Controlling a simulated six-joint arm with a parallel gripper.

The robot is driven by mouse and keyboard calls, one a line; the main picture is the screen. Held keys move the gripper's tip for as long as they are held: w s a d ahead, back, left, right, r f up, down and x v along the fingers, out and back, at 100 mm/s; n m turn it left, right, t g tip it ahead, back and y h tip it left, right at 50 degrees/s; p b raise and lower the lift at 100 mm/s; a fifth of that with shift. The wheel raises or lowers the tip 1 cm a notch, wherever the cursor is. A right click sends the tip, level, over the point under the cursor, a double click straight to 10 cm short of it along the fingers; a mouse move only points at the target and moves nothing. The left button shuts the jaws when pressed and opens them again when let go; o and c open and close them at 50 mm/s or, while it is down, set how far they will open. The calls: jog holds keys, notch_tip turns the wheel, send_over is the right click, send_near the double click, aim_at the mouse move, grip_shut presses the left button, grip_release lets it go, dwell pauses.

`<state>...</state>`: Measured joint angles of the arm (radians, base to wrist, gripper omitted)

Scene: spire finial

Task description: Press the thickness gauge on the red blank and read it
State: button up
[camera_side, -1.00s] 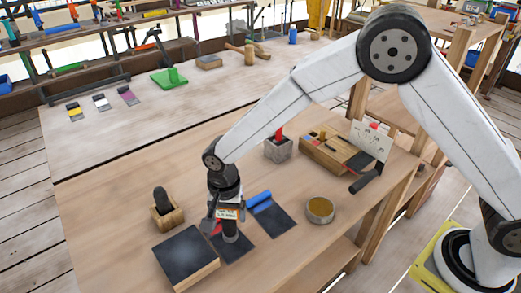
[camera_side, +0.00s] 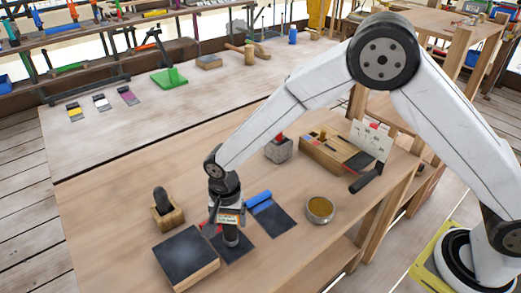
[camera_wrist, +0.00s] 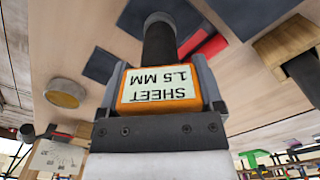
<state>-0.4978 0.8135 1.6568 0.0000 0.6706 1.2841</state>
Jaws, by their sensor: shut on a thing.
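My gripper (camera_side: 228,212) is shut on the thickness gauge (camera_wrist: 160,90), an orange block with a dark cylindrical probe (camera_wrist: 160,42). Its pale display reads "SHEET 1.5 MM", upside down in the wrist view. In the side view the gauge (camera_side: 230,219) is upright, its probe pointing down over a dark mat (camera_side: 237,253). The red blank (camera_wrist: 204,40) shows beside the probe in the wrist view, partly hidden. In the side view a bit of red (camera_side: 209,229) shows left of the probe. I cannot tell whether the probe tip touches the blank or the mat.
A dark-topped block (camera_side: 185,256) stands close on the left, with a wooden holder (camera_side: 167,215) behind it. A blue roll (camera_side: 258,198) lies on another dark mat (camera_side: 275,221). A round tin (camera_side: 320,210), a grey block (camera_side: 278,150) and a wooden organiser (camera_side: 322,152) stand to the right.

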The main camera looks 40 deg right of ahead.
jog(key=shift+f, duration=0.65)
dwell(1.4)
jog(key=shift+r, duration=0.1)
jog(key=shift+r, duration=2.5)
